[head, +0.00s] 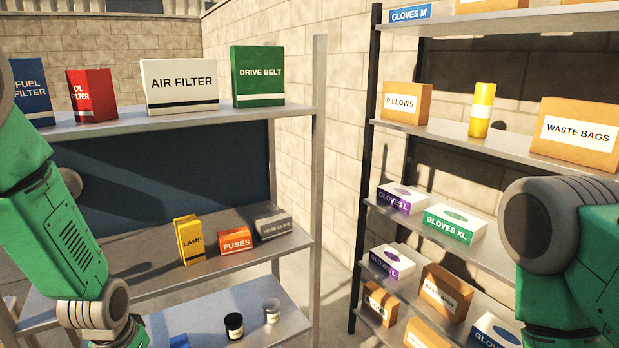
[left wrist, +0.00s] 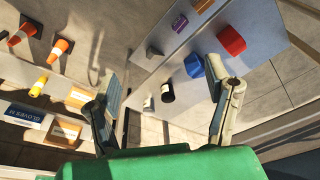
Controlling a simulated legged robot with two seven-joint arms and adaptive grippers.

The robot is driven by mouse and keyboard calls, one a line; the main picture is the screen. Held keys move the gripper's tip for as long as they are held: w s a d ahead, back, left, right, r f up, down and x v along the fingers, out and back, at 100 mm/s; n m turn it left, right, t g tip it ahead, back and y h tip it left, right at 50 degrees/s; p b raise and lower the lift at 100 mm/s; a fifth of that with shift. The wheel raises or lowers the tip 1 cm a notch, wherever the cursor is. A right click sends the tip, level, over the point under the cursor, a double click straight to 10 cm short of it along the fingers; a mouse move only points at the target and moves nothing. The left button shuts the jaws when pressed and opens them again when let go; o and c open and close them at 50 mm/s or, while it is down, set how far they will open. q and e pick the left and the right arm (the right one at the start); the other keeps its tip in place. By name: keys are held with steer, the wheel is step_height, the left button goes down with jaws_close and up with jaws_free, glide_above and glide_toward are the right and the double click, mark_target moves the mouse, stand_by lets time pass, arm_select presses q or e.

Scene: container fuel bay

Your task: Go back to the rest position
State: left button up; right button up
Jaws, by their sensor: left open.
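My left gripper (left wrist: 165,88) shows in the left wrist view. Its two fingers are spread wide and nothing is between them in its grasp. Shelf boards and small containers show beyond the fingers. In the head view my left arm (head: 65,240) comes in from the left in front of the left shelf, and its gripper is out of the picture. My right arm (head: 570,250) is at the right edge in front of the right shelf. My right gripper is not in view.
The left shelf (head: 317,150) carries a white air filter box (head: 180,86), a green drive belt box (head: 257,76), a fuses box (head: 237,240) and a black jar (head: 233,326). The right shelf (head: 366,160) carries glove boxes, a yellow cylinder (head: 482,110) and a waste bags box (head: 577,136). A gap separates the shelves.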

arm_select(q)
steer(key=s+d+f+b, duration=0.2)
steer(key=s+f+b, duration=0.1)
steer(key=s+f, duration=0.6)
steer(key=s+d+f+g+b, duration=0.1)
steer(key=s+d+f+b, duration=0.1)
steer(key=s+f, duration=0.8)
steer(key=s+b, duration=0.1)
steer(key=s, duration=0.6)
steer(key=shift+s+n+g, duration=0.3)
steer(key=shift+d, duration=0.4)
steer(key=shift+a, duration=0.25)
